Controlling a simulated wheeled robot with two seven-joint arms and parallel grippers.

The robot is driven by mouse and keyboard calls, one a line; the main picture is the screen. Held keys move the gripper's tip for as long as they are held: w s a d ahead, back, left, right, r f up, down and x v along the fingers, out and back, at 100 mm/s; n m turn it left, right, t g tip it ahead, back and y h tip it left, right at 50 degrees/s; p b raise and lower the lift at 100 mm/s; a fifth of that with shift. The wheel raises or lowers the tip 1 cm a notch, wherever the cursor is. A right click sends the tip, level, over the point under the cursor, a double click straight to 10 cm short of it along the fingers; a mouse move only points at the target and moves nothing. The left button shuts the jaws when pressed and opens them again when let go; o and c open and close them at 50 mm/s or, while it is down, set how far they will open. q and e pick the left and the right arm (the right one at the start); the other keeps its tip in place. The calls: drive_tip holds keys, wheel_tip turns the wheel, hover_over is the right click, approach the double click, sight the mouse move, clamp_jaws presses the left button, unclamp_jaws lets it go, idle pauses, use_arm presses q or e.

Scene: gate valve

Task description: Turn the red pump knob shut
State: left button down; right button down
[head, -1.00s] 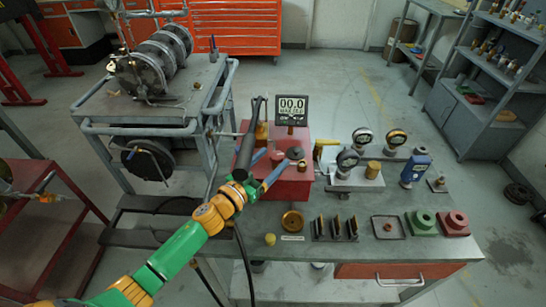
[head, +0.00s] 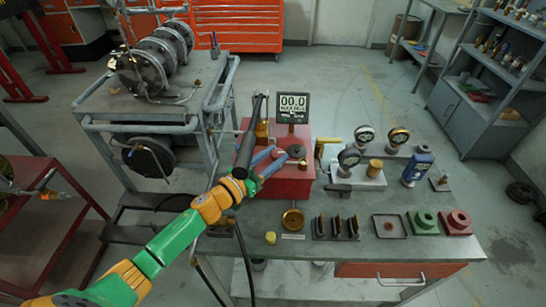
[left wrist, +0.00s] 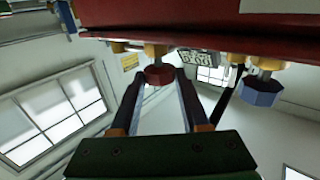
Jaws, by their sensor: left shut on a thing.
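The red pump box (head: 292,184) stands on the grey bench, with a display reading 00.0 behind it. The red knob (left wrist: 160,74) sticks out from the box on a brass-coloured stem in the left wrist view. My left gripper (head: 270,160) reaches the left side of the box. In the left wrist view its fingers (left wrist: 160,80) are shut on the red knob, one on each side. In the head view the gripper and arm partly hide the knob. My right gripper is in neither view.
A blue knob (left wrist: 262,90) sits beside the red one on the box. Gauges (head: 349,157) on a white block stand to the right. A brass dish (head: 292,218), slotted holder (head: 336,228) and green part (head: 422,221) lie along the bench front.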

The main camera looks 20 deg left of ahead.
use_arm(q)
drive_tip(key=shift+w+a+m+g+h+b, duration=0.2)
drive_tip(key=shift+m+g+h+b, duration=0.25)
drive_tip(key=shift+m+h, duration=0.35)
drive_tip(key=shift+a+f+m+g+h+b, duration=0.15)
drive_tip(key=shift+m+g+h+b, duration=0.45)
drive_tip(key=shift+h, duration=0.3)
drive_tip(key=m+g+h+b, duration=0.1)
drive_tip(key=h+b, duration=0.1)
drive_tip(key=shift+m+g+b, duration=0.25)
drive_tip(key=shift+m+b, duration=0.05)
drive_tip(key=shift+w+m+g+h+b, duration=0.1)
drive_tip(key=shift+m+g+h+b, duration=0.35)
drive_tip(key=shift+g+b, duration=0.2)
drive_tip(key=shift+r, duration=0.2)
drive_tip(key=c, duration=0.7)
unclamp_jaws()
drive_tip(key=shift+c, duration=0.2)
drive_tip(key=o, duration=0.4)
drive_tip(key=shift+c, duration=0.2)
